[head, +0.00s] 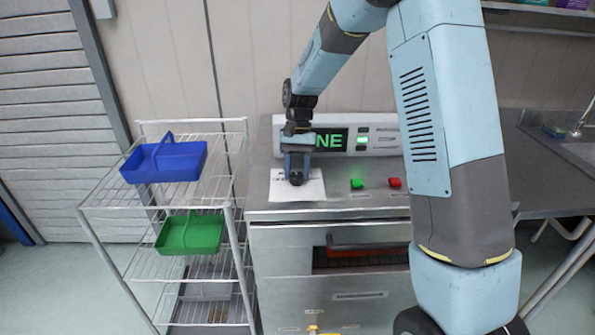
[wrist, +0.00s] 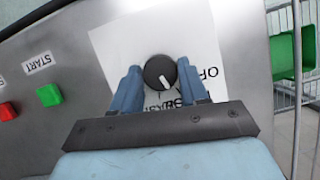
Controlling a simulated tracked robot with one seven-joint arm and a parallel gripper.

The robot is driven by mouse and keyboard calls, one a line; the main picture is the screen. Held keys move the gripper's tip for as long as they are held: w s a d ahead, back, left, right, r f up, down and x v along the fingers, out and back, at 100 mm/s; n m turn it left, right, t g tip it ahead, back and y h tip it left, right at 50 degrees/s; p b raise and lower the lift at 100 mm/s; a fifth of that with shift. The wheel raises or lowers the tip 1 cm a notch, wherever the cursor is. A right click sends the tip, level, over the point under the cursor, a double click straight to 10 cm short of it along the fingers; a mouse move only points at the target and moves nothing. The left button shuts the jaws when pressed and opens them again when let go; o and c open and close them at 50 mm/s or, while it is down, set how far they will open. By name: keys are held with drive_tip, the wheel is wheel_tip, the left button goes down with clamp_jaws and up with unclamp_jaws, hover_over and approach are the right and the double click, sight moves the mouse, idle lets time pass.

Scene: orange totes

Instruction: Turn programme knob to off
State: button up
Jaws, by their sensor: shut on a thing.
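The programme knob (wrist: 160,72) is a round black dial with a white pointer line, on a white label plate (wrist: 105,45) on the machine's steel top. In the wrist view the pointer line runs from the knob's middle down and slightly right. Part of an "OF" marking shows to the right of the knob; other lettering is partly hidden by my fingers. My gripper (wrist: 162,85) has its two blue fingers on either side of the knob, shut on it. In the head view my gripper (head: 297,172) points down over the label, and the knob (head: 296,179) shows between its fingertips.
A green START button (head: 356,183) and a red button (head: 395,182) sit right of the label. A display (head: 330,139) behind shows green letters ending "NE", partly covered by my arm. A wire rack (head: 100,205) with blue (head: 165,163) and green (head: 190,235) trays stands left.

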drive_tip(key=n+h, duration=0.1)
drive_tip(key=n, duration=0.1)
drive_tip(key=n+h, duration=0.1)
drive_tip(key=n, duration=0.2)
drive_tip(key=shift+a+n, duration=0.2)
drive_tip(key=shift+n, duration=0.1)
drive_tip(key=n+h, duration=0.1)
drive_tip(key=n, duration=0.1)
drive_tip(key=n+t, duration=0.1)
drive_tip(key=n, duration=0.1)
drive_tip(key=shift+a+n+h, duration=0.1)
drive_tip(key=shift+n+h, duration=0.3)
drive_tip(key=shift+s, duration=0.1)
drive_tip(key=o, duration=1)
drive_tip(key=v, duration=1.3)
drive_tip(key=shift+a+r, duration=0.15)
drive_tip(key=shift+r, duration=0.2)
drive_tip(key=shift+r, duration=0.1)
